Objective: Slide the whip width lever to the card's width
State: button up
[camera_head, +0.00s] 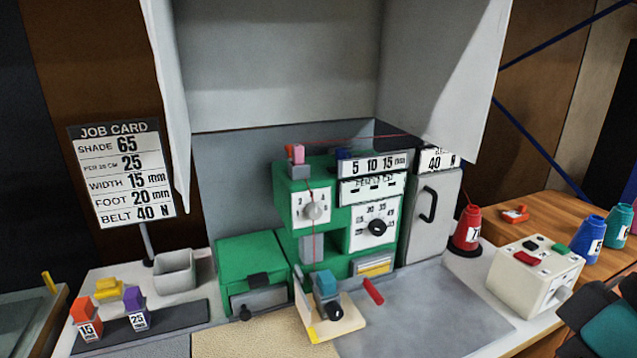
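The job card (122,172) stands on a post at the left and reads WIDTH 15 mm. The green machine (292,208) stands in the middle of the bench. On its top right is a white width scale (376,165) marked 5, 10, 15 mm. A small blue piece (343,154) sits at the scale's left end, left of the 5; it looks like the width lever, but it is too small to be sure.
Dials with a grey knob (314,210) and a black knob (377,227) sit below the scale. A grey cabinet (430,215) adjoins at the right. A pink thread runs above the scale. A red cone (467,229) and a cream button box (535,276) stand further right.

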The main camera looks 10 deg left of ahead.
aim_at(340, 153)
jog(key=u, duration=0.5)
jog(key=i, duration=0.7)
jog(key=u, duration=0.25)
